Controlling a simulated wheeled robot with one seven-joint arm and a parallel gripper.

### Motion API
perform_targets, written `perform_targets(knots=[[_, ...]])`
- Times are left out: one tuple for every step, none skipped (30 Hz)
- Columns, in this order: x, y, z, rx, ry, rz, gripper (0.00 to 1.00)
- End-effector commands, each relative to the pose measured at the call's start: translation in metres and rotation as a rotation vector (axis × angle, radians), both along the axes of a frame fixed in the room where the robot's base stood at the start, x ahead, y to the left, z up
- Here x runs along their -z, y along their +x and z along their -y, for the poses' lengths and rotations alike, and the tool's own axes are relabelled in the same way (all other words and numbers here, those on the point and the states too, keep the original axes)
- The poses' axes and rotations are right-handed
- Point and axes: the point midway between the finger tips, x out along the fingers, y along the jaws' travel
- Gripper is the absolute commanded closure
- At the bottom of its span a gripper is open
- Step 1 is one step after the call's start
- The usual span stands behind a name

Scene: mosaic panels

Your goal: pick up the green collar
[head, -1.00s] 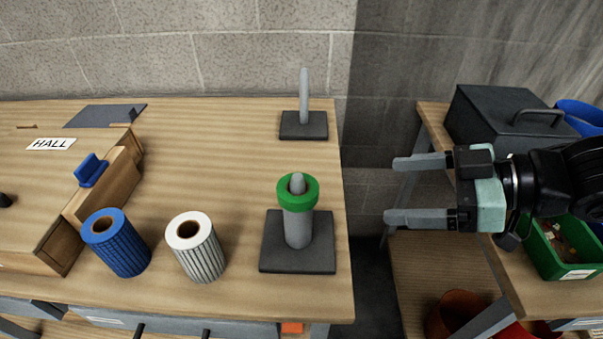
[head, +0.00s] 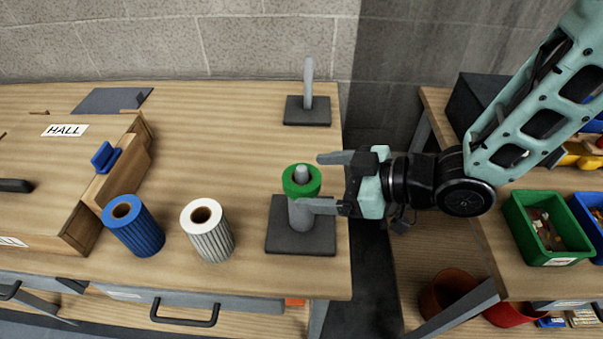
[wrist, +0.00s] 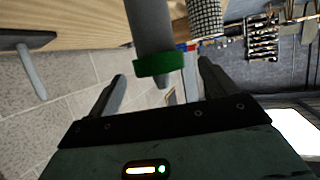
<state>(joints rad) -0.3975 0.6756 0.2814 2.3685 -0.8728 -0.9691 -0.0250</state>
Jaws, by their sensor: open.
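The green collar (head: 289,186) is a ring around the upper part of a grey post (head: 301,216) on a dark square base (head: 285,241). The post's tip shows through the ring. My gripper (head: 310,181) is open and empty, coming from the right. In the head view, one finger reaches behind the collar and the other overlaps the post just below it. In the wrist view, the collar (wrist: 160,66) appears beyond and between the two spread fingers (wrist: 162,80). I cannot tell whether a finger touches it.
A second grey post (head: 308,85) stands empty at the back. A blue ribbed roll (head: 136,230) and a white one (head: 208,235) stand left of the collar's post. A wooden box marked HALL (head: 95,150) lies further left. A gap separates this table from the right bench with bins (head: 545,230).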

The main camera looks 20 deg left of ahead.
Motion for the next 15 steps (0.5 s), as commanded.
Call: perform_targets(knots=[[0.001, 0.000, -0.007, -0.001, 0.000, -0.002, 0.16], [0.003, 0.000, -0.010, -0.001, 0.000, -0.002, 0.16], [0.004, 0.001, -0.014, -0.002, 0.000, -0.001, 0.16], [0.005, 0.002, -0.016, -0.001, 0.000, 0.000, 0.16], [0.006, 0.002, -0.017, 0.000, 0.000, 0.000, 0.16], [0.007, 0.002, -0.019, 0.001, 0.000, 0.000, 0.16], [0.008, 0.002, -0.019, 0.001, 0.000, 0.000, 0.16], [0.008, 0.002, -0.019, 0.001, 0.000, 0.000, 0.16], [0.008, 0.002, -0.019, 0.002, 0.000, 0.001, 0.16], [0.008, 0.002, -0.019, 0.002, 0.000, 0.001, 0.16], [0.008, 0.002, -0.019, 0.002, 0.000, 0.001, 0.16], [0.008, 0.002, -0.019, 0.002, 0.000, 0.001, 0.16], [0.008, 0.002, -0.019, 0.002, 0.000, 0.001, 0.19], [0.008, 0.002, -0.019, 0.002, 0.000, 0.001, 0.27], [0.008, 0.002, -0.019, 0.002, 0.000, 0.001, 0.38]])
